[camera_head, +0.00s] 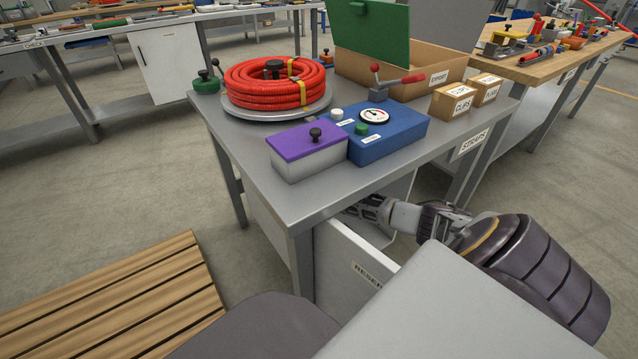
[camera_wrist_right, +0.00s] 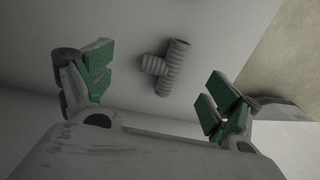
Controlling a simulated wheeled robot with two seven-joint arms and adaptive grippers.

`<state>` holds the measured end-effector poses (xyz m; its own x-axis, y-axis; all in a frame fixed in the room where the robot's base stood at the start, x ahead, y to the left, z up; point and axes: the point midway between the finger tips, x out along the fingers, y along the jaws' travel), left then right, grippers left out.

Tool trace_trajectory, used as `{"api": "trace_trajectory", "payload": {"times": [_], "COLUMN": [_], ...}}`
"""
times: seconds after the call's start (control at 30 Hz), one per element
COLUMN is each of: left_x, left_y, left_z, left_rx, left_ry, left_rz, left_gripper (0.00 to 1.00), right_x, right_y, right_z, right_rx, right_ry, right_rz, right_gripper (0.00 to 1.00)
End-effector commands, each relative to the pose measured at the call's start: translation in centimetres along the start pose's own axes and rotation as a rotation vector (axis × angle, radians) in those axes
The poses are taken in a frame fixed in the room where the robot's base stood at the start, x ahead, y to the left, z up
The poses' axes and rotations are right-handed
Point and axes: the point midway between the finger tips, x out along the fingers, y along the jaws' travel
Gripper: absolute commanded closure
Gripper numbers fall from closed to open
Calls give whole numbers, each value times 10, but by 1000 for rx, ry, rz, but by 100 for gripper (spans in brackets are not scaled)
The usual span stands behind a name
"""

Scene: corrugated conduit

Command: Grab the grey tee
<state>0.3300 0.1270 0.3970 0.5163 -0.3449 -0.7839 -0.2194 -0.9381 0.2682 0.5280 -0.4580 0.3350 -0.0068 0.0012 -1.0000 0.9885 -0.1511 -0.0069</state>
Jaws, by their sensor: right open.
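The grey tee (camera_wrist_right: 172,68) shows in the right wrist view, a ribbed T-shaped piece on a pale flat surface, with its branch pointing left. My right gripper (camera_wrist_right: 158,93) is open, with its green-padded fingers apart on either side of the tee in the picture. The tee is beyond the fingertips and nothing is between the pads. In the head view my right gripper (camera_head: 362,208) reaches under the table top by the open drawer (camera_head: 345,268), and its fingertips are partly hidden. The tee is hidden in the head view. My left gripper is not in view.
The grey table (camera_head: 240,140) overhangs the drawer. On it are a red hose coil (camera_head: 275,90), a purple-lidded box (camera_head: 307,140), a blue gauge box (camera_head: 385,138), and small cartons (camera_head: 453,98). A wooden slatted platform (camera_head: 110,300) lies at lower left.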

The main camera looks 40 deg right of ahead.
Motion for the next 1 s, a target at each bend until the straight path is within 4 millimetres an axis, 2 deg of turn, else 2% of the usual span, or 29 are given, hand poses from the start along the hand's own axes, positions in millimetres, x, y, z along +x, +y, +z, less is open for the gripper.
{"api": "trace_trajectory", "payload": {"times": [0.2, 0.67, 1.0], "left_x": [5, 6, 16], "left_y": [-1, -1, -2], "left_z": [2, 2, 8], "left_rx": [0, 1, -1], "left_ry": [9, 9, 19], "left_rz": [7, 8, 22], "left_gripper": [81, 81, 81], "right_x": [12, 14, 31], "right_y": [0, 0, 0], "right_z": [0, 0, 1], "right_rx": [0, 0, -1], "right_ry": [0, 0, 0], "right_rz": [1, 0, 0], "right_gripper": [10, 10, 10]}}
